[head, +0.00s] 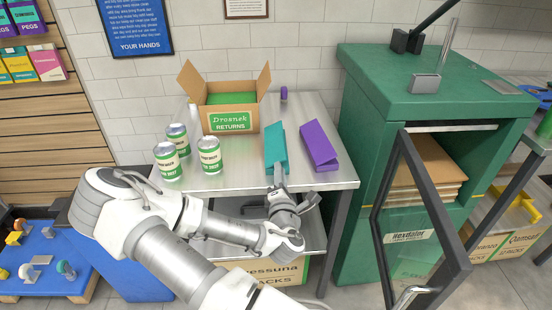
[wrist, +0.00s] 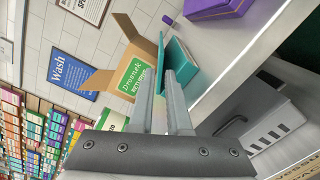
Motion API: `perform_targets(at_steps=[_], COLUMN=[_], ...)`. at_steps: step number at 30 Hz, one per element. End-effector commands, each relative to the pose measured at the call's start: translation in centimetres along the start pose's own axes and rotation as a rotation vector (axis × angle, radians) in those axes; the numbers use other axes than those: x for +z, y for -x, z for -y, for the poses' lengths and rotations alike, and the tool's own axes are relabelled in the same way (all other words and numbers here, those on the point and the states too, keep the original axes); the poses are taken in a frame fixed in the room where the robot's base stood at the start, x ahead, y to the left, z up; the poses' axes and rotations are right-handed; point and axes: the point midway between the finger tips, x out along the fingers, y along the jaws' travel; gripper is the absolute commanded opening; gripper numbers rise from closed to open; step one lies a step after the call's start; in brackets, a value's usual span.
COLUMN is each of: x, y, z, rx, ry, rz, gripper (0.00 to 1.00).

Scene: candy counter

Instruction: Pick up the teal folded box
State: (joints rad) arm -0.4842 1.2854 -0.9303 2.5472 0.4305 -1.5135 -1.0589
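The teal folded box (head: 277,150) stands near the front edge of the metal table, with a raised panel and a slanted one. My gripper (head: 277,176) is at its near lower edge in the head view. In the wrist view the two fingers of my gripper (wrist: 164,90) point at the teal box (wrist: 180,57), spaced apart with a pale gap between them. A teal panel shows between and beyond the fingertips. The fingers hide part of the box, and I cannot tell whether they touch it.
A purple folded box (head: 319,146) stands just right of the teal one. An open cardboard returns carton (head: 233,103) stands behind, with green-labelled cans (head: 209,155) at left. A green cabinet (head: 430,90) with an open glass door (head: 415,225) stands right of the table.

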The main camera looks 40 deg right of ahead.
Motion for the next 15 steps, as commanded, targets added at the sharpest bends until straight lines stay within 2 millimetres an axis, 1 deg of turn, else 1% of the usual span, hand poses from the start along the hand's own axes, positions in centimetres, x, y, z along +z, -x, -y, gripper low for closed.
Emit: perform_targets(at_steps=[1,6,14,15], x=[-0.2,-0.2,-0.1,0.2], y=[-0.2,-1.4,-3.5,-4.1], z=[0.5,0.6,0.5,0.1], rx=[0.002,0.001,0.001,0.0], ry=[-0.002,-0.003,-0.001,-0.001], rz=[0.003,0.003,0.003,0.004], gripper=[0.16,0.16,0.16,0.16])
